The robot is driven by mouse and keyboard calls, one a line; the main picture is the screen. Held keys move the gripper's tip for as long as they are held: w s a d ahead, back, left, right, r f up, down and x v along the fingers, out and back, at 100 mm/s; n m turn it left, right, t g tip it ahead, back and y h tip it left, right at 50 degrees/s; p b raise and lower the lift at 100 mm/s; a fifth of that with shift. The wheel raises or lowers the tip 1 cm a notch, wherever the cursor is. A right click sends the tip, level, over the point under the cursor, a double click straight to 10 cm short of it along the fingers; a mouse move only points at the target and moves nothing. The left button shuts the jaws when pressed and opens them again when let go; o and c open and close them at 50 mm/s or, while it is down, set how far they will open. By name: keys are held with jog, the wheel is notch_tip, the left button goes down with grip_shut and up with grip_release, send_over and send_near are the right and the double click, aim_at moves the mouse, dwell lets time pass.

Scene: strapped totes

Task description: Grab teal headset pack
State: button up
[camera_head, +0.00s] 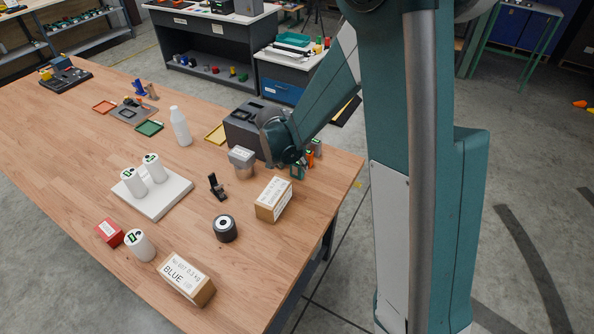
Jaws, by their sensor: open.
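A small teal pack (298,171) with a pale label stands near the right edge of the wooden table, beside an orange item (310,159). I take it for the teal headset pack; it is too small to read. My gripper (284,153) is at the end of my dark teal arm, just left of and above this pack. The wrist hides much of the gripper and part of the pack group. I see nothing held, and I cannot tell if the fingers touch the pack.
Close by stand a dark grey box (238,127), a grey block (242,158) and a cardboard box (273,200). A black roll (225,228), a white tray (160,208) with two white cylinders and a BLUE carton (188,279) are nearer. The table's right edge is close.

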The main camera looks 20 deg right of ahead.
aim_at(297, 168)
jog(key=shift+w+d+f, duration=0.1)
jog(key=shift+f, duration=0.15)
jog(key=shift+f, duration=0.15)
jog(key=shift+x, duration=2.5)
jog(key=shift+w+d, duration=0.1)
jog(key=shift+d, duration=0.1)
jog(key=c, duration=1)
